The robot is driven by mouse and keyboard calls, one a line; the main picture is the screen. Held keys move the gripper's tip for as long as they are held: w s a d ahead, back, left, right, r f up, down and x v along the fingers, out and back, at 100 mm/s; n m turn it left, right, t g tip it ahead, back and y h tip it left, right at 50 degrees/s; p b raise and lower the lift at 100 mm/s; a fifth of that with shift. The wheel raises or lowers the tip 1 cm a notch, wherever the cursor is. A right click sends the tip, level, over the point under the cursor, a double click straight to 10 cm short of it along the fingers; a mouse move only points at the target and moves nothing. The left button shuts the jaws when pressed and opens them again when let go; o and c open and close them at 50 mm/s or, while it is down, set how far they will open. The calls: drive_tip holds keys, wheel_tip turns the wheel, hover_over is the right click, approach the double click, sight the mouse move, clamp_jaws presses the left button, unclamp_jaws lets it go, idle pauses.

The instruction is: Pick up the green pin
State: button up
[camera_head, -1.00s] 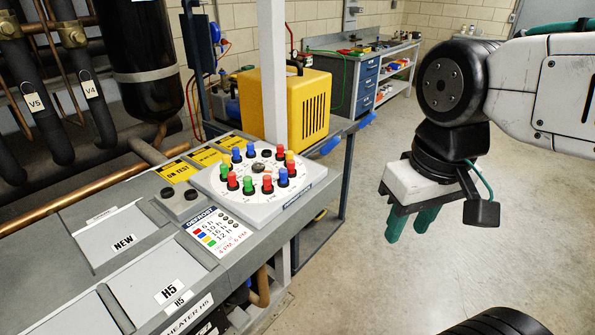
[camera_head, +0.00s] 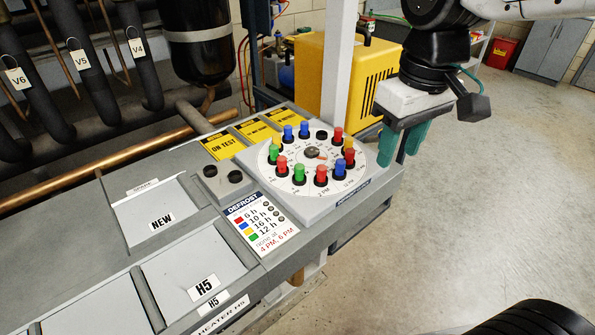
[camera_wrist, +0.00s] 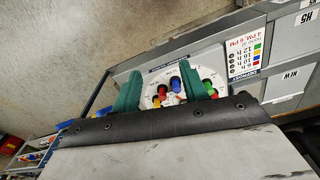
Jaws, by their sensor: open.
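Two green pins show in the head view on a round white dial (camera_head: 318,188). One green pin (camera_head: 299,175) stands upright at the dial's front, and another green pin (camera_head: 272,153) stands at its left edge. In the wrist view, one green pin (camera_wrist: 213,93) shows just right of the right finger; the other cannot be made out. My gripper (camera_head: 398,155) is open and empty, with green fingers pointing down. In the head view it appears at the dial's right side, apart from the pins. The wrist view shows the dial beyond and between the fingers (camera_wrist: 160,70).
Several red, blue and yellow pins crowd the dial around the green ones, including a red pin (camera_head: 321,174). A grey post (camera_head: 338,70) and yellow machine (camera_head: 310,75) stand behind.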

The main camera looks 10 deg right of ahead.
drive_tip(key=w+a+n, duration=0.3)
drive_tip(key=w+a, duration=0.3)
drive_tip(key=a, duration=0.1)
drive_tip(key=n, duration=0.2)
hover_over(300, 165)
wheel_tip(300, 165, down, 3)
drive_tip(key=shift+s+r+g, duration=0.1)
drive_tip(key=shift+g, duration=0.3)
wheel_tip(300, 165, down, 8)
drive_tip(key=shift+r, duration=0.25)
clamp_jaws()
